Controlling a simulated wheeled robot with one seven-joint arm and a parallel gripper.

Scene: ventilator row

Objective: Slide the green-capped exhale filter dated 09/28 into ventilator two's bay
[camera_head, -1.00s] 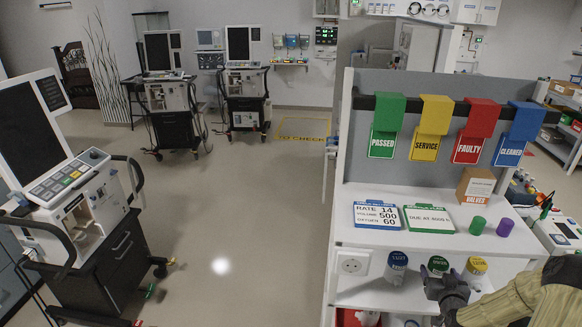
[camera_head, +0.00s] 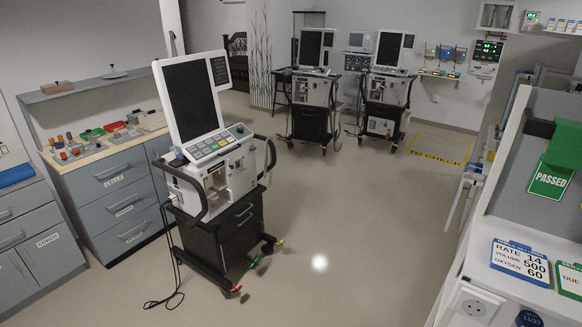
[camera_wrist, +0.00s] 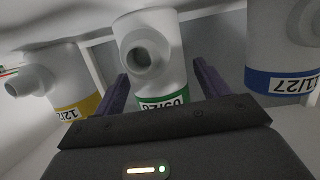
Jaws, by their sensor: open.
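The green-capped filter (camera_wrist: 152,52) is in the middle of the wrist view, a white body with a side port and a green band. Its label appears upside down and seems to read 09/28. My gripper (camera_wrist: 163,82) is open, with one purple finger on each side of this filter; I cannot tell whether they touch it. Neither shows in the head view. Three ventilators stand in the head view: a near one (camera_head: 208,150) with an open bay (camera_head: 217,182) in its front, and two at the back (camera_head: 311,90) (camera_head: 387,90). I cannot read which is number two.
A yellow-banded filter (camera_wrist: 62,82) and a blue-banded filter (camera_wrist: 283,55) flank the green one closely. The shelf unit (camera_head: 455,300) is at right in the head view. Grey drawers (camera_head: 115,190) stand at left. The floor (camera_head: 350,220) between is clear.

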